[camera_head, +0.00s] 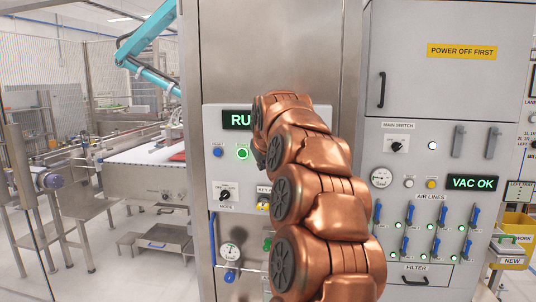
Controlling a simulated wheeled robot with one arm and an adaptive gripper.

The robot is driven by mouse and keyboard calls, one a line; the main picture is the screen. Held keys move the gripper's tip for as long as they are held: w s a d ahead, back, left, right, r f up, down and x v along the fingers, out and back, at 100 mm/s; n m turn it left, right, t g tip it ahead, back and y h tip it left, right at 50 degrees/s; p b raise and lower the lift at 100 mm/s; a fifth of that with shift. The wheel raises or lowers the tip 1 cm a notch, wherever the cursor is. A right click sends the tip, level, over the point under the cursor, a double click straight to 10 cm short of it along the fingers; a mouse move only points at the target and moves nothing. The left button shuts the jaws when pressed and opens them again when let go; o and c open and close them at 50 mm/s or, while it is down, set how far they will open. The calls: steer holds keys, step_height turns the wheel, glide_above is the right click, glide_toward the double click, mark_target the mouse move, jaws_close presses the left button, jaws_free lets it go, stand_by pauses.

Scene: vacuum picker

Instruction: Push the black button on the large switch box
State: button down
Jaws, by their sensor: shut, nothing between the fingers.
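A light grey control box (232,173) is mounted on the steel column. It has a partly covered sign (236,120) reading "RU", a blue button (218,152), a green-ringed button (242,153) and a black mode knob (224,196). No black push button can be made out; my copper arm covers the box's middle and right. Whether this is the large switch box, I cannot tell. My arm reaches up from the lower right to the front of the box. My gripper is hidden behind the arm, so its contact with anything cannot be seen.
A grey cabinet (450,95) at right carries a black main switch (396,145), a gauge (381,178), blue-handled air valves (437,216) and a "VAC OK" sign (472,183). A second gauge (230,252) hangs below the box. At left stands a conveyor (145,170) under a teal robot arm (150,35).

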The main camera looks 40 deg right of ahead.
steer(key=w+d+p, duration=0.4)
steer(key=d, duration=0.2)
steer(key=shift+w, duration=0.15)
stand_by(1.6)
steer(key=shift+w+d+p, duration=0.15)
steer(key=shift+d+p, duration=0.15)
steer(key=shift+p, duration=0.05)
steer(key=shift+w+d, duration=0.2)
steer(key=shift+d, duration=0.05)
stand_by(0.7)
steer(key=shift+s+a, duration=0.1)
steer(key=shift+s+a+b, duration=0.35)
steer(key=shift+a+b, duration=0.15)
steer(key=shift+a, duration=0.05)
stand_by(0.4)
